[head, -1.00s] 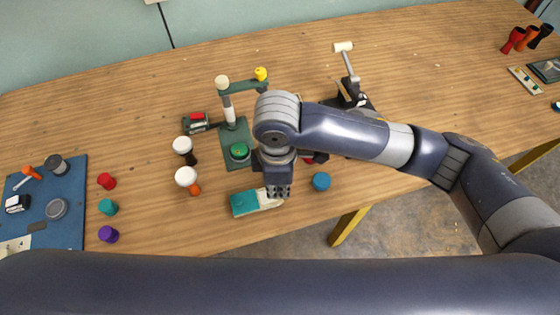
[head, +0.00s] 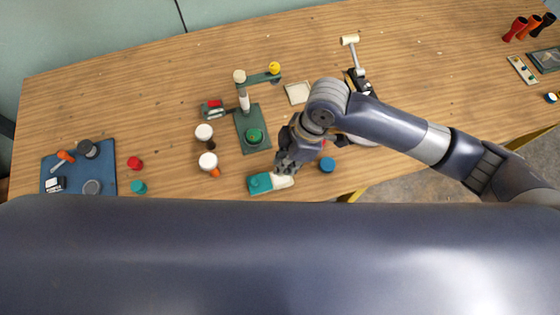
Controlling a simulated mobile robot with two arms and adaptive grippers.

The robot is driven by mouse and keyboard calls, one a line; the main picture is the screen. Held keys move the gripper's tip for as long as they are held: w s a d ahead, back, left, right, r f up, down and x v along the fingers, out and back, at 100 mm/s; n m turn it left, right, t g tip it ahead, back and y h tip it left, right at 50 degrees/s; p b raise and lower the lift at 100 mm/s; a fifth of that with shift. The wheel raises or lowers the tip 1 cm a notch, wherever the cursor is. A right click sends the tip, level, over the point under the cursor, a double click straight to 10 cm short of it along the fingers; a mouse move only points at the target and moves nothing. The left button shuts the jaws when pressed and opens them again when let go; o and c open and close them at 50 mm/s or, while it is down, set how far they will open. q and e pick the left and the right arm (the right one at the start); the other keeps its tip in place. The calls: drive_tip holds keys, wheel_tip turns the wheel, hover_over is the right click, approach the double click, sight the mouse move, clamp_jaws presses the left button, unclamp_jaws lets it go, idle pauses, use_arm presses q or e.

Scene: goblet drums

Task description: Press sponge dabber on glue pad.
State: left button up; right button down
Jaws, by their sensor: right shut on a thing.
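My right gripper (head: 285,165) points down near the table's front edge. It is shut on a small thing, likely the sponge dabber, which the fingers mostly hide. Right under and beside the fingertips lies a teal and white piece (head: 262,184), with its white end nearest the gripper. I cannot tell whether the gripper touches it. I cannot tell for sure which thing is the glue pad; a flat cream square (head: 298,93) lies farther back, behind my right wrist. My left gripper is out of view.
A green stand (head: 253,130) with an upright post is left of the gripper. White-headed drums (head: 205,132) stand farther left. A blue disc (head: 327,165) lies just right. A blue mat (head: 102,172) with tools is far left. The back of the table is mostly clear.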

drive_tip(key=shift+w+d+r+p, duration=0.2)
drive_tip(key=shift+w+r+p, duration=0.1)
drive_tip(key=shift+w+p, duration=0.1)
drive_tip(key=shift+w+f+y, duration=0.1)
drive_tip(key=shift+y, duration=0.2)
use_arm(q)
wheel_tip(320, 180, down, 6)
drive_tip(key=b, duration=0.7)
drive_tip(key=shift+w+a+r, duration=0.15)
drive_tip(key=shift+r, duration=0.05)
use_arm(e)
wheel_tip(320, 180, down, 6)
use_arm(q)
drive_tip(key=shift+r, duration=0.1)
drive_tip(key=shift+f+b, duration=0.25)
drive_tip(key=shift+b, duration=0.05)
use_arm(e)
drive_tip(key=shift+f, duration=0.45)
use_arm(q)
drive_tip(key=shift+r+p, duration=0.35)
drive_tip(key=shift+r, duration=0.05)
use_arm(e)
drive_tip(key=shift+d+f, duration=0.1)
drive_tip(key=shift+f, duration=0.05)
idle(1.1)
wheel_tip(320, 180, up, 7)
drive_tip(key=p, duration=0.8)
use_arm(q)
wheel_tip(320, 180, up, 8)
